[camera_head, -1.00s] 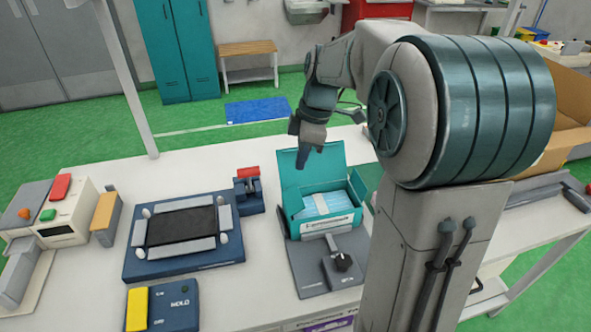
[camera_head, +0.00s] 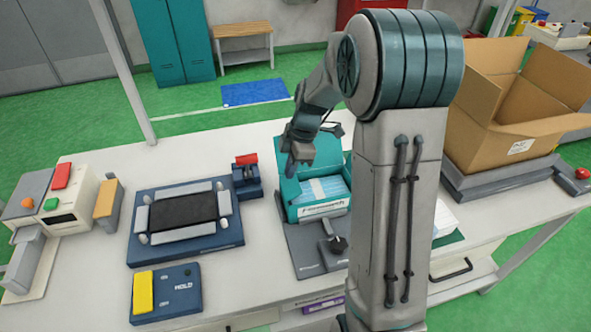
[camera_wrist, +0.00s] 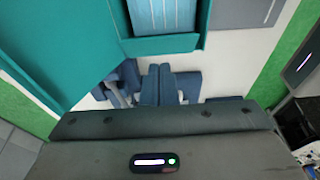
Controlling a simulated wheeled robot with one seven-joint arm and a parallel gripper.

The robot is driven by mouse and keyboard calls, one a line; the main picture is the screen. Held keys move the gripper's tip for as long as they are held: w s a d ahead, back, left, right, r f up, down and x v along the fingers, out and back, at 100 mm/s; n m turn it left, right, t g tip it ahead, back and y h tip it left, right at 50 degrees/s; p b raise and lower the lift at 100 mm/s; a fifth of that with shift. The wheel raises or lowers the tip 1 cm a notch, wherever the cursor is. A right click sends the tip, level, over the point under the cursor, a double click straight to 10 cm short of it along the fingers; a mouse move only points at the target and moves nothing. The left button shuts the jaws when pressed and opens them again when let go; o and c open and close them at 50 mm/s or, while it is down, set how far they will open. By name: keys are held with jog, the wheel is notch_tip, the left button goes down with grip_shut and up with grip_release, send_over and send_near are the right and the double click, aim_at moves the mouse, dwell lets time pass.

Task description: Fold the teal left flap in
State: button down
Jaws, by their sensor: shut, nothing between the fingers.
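The teal box (camera_head: 318,209) stands open on a grey fixture on the white table, with a stack of light-blue masks (camera_head: 324,188) inside. Its tall teal back panel (camera_head: 324,151) stands up behind the masks, partly hidden by my arm. My gripper (camera_head: 291,172) is shut and empty, pointing down at the box's left side. In the wrist view a large teal panel (camera_wrist: 50,45) fills the upper left and the box's wall (camera_wrist: 165,45) is at the top. My shut fingers (camera_wrist: 158,84) are just below that wall. I cannot tell whether they touch teal.
A dark-blue frame fixture (camera_head: 185,222) and a small red-topped device (camera_head: 246,175) stand to the left. An open cardboard carton (camera_head: 515,105) stands at right. My arm hides part of the table.

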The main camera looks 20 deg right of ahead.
jog(key=shift+d+f, duration=0.65)
jog(key=shift+f, duration=0.3)
jog(key=shift+f, duration=0.1)
jog(key=shift+d+y+b, duration=0.2)
jog(key=shift+y+b, duration=0.2)
jog(key=shift+b, duration=0.2)
jog(key=shift+f, duration=0.15)
jog(key=d+f+y+b, duration=0.1)
jog(key=y+b, duration=0.1)
jog(key=b, duration=0.1)
jog(key=f+y+b, duration=0.1)
jog(key=b, duration=0.2)
jog(key=shift+d+y, duration=0.4)
jog(key=shift+d+f+b, duration=0.1)
jog(key=shift+b, duration=0.7)
jog(key=shift+d+b, duration=0.1)
jog(key=shift+b, duration=0.2)
